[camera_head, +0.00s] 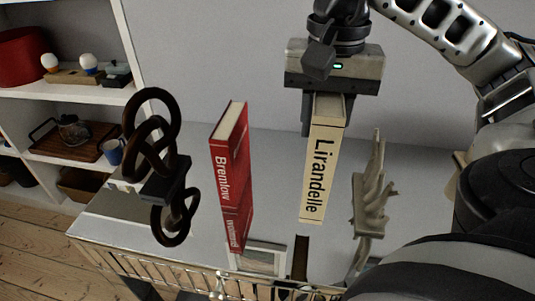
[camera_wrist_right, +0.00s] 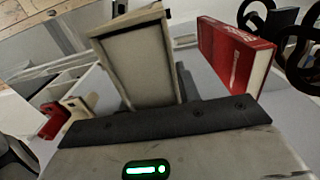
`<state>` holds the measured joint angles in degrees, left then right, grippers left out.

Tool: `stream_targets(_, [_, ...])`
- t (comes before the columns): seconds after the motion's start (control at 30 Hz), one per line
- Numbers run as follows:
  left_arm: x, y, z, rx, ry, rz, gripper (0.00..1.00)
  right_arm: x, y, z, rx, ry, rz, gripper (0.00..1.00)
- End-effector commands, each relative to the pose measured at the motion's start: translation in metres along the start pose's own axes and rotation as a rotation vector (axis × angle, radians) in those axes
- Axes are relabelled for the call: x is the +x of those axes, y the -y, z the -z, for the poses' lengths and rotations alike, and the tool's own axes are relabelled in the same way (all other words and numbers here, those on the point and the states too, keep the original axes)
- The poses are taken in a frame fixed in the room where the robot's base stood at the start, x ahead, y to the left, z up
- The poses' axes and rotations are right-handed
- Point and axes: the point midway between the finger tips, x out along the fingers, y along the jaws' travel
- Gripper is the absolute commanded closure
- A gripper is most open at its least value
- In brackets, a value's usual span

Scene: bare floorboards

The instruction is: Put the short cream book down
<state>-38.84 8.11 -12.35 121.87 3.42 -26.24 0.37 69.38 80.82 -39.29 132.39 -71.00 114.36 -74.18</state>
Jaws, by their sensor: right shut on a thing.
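The short cream book (camera_head: 319,170), lettered "Lirandelle" on its spine, is held upright by its top end in my right gripper (camera_head: 325,108). Its lower end looks a little above the glossy white tabletop (camera_head: 270,150); a dark strip, perhaps its reflection, shows below it with a gap between. In the right wrist view the cream book (camera_wrist_right: 137,68) extends away from the gripper; the fingertips are not clear there. A red book (camera_head: 230,165), lettered "Bremlow", stands upright to the left, apart from the cream one. My left gripper is not in view.
A dark knot sculpture (camera_head: 150,145) stands left of the red book. A pale branching sculpture (camera_head: 370,195) stands close to the right of the cream book. White shelves (camera_head: 75,98) with various objects are at the left. Clear tabletop lies between the red and cream books.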

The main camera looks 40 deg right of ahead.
Motion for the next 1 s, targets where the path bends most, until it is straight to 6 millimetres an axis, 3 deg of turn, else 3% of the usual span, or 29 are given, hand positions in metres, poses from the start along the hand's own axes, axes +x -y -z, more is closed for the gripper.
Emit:
stream_targets(0.3, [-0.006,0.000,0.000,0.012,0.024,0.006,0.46,0.030,0.051,0.055,-0.002,0.004,0.000,1.00])
stream_targets(0.5, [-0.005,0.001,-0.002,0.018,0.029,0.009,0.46,0.066,0.068,0.075,-0.003,0.002,0.000,1.00])
stream_targets(0.77, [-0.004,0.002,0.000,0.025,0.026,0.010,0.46,0.084,0.078,0.086,-0.003,0.001,0.003,1.00])
stream_targets(1.0, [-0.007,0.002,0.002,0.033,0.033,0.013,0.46,0.115,0.080,0.090,-0.005,0.001,0.000,1.00])
